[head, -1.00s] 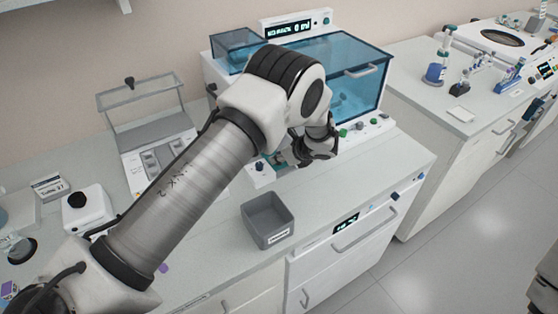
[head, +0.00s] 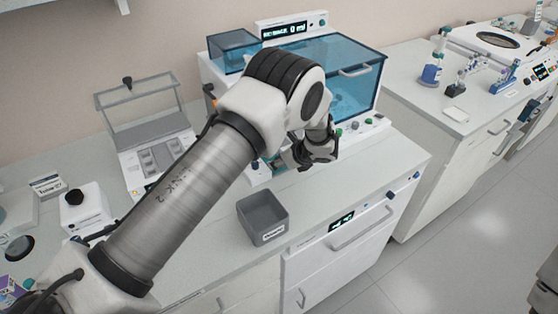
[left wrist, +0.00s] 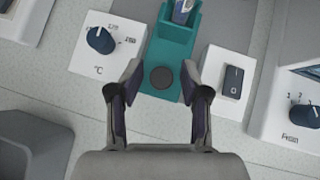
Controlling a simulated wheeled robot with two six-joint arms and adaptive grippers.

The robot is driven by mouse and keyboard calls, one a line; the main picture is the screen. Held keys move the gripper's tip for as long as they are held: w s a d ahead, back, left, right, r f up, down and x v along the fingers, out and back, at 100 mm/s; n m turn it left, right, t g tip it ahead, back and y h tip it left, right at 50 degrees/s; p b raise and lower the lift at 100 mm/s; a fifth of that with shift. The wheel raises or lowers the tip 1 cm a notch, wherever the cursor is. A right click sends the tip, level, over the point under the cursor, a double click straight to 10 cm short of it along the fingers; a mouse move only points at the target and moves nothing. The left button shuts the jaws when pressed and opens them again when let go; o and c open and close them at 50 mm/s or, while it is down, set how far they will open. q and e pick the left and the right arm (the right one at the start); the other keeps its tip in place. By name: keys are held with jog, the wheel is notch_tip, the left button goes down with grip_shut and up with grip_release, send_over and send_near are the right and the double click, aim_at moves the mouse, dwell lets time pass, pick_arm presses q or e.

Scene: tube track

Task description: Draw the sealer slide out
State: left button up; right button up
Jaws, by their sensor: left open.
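The sealer slide (left wrist: 180,48) is a teal tray with a round black knob (left wrist: 161,77) on its near end. A small tube with a blue and white label (left wrist: 183,10) sits in its far part, cut off by the frame top. My left gripper (left wrist: 161,80) is open, with one fingertip on each side of the knob in the left wrist view. I cannot tell whether the fingers touch it or are level with it. In the head view my left gripper (head: 305,155) hangs by the front of the blue-lidded machine, and mostly hides the slide. My right gripper is not in view.
A temperature dial panel (left wrist: 100,42) and a rocker switch panel (left wrist: 230,82) flank the slide closely. A grey bin (head: 263,217) stands on the bench nearer me. The blue-lidded machine (head: 345,75) rises behind. Bench to the right of the bin is clear.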

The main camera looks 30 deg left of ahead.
pick_arm(q)
jog(key=v, duration=0.8)
jog(key=shift+f, duration=0.1)
